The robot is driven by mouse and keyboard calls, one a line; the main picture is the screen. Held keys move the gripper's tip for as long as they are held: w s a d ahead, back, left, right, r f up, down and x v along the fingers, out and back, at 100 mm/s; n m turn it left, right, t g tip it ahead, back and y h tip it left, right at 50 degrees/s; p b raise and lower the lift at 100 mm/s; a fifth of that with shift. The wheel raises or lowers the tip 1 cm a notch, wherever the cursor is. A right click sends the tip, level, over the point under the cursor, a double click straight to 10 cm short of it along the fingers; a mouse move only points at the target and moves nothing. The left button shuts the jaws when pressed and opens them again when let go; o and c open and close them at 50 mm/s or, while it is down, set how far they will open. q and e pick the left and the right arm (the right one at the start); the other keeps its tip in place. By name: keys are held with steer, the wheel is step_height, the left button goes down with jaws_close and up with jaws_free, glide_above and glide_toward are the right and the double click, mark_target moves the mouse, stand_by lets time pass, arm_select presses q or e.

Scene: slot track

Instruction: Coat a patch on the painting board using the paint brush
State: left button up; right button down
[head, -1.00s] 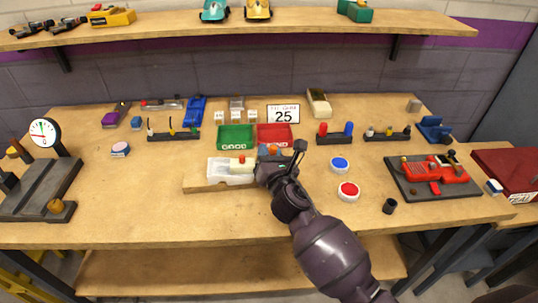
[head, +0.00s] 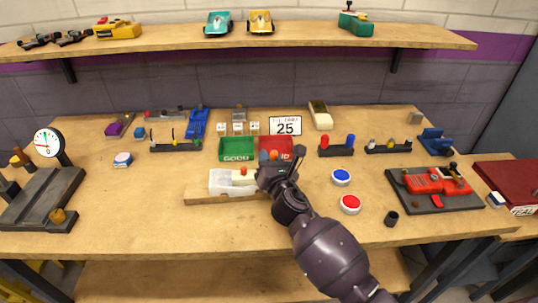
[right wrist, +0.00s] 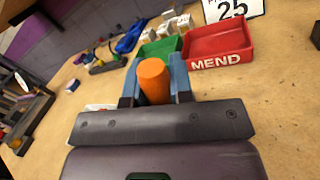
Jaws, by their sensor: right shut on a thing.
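My right gripper (head: 268,170) is shut on an orange-handled thing that I take to be the paint brush (head: 264,156). In the right wrist view its thick orange handle (right wrist: 154,80) stands up between the two blue-grey fingers (right wrist: 180,80). The bristle end is hidden. The gripper is at the right end of a wooden board (head: 205,200), which I take to be the painting board. A white block or tray (head: 220,183) sits on it, with a small red-topped piece (head: 243,171) by the gripper. I cannot tell whether the brush touches the board. My left gripper is not in view.
A green bin (head: 236,149) and a red bin (head: 284,142) marked MEND stand just behind. Blue (head: 341,176) and red (head: 350,203) round buttons lie to the right. A rack (head: 336,150) stands behind them.

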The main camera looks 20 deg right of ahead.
mark_target(275, 153)
steer(key=shift+s+a+p, duration=0.2)
steer(key=shift+s+p, duration=0.05)
steer(key=shift+s, duration=0.7)
steer(key=shift+s+a+p, duration=0.15)
steer(key=shift+s+p, duration=0.1)
steer(key=shift+s, duration=0.7)
steer(key=shift+a+r, duration=0.1)
steer(key=shift+a, duration=0.05)
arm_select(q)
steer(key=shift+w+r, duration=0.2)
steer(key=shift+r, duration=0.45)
arm_select(e)
steer(key=w, duration=0.3)
steer(key=w+d, duration=0.1)
steer(key=w, duration=0.1)
steer(key=shift+w, duration=0.1)
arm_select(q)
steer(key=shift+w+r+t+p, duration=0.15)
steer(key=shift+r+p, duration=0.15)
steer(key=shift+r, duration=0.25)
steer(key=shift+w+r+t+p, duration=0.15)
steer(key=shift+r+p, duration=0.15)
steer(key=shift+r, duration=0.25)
arm_select(e)
steer(key=shift+s+a, duration=0.2)
steer(key=shift+s, duration=0.65)
steer(key=shift+s+a, duration=0.15)
steer(key=shift+s, duration=0.75)
steer(key=shift+s+a, duration=0.2)
steer(key=shift+s, duration=0.65)
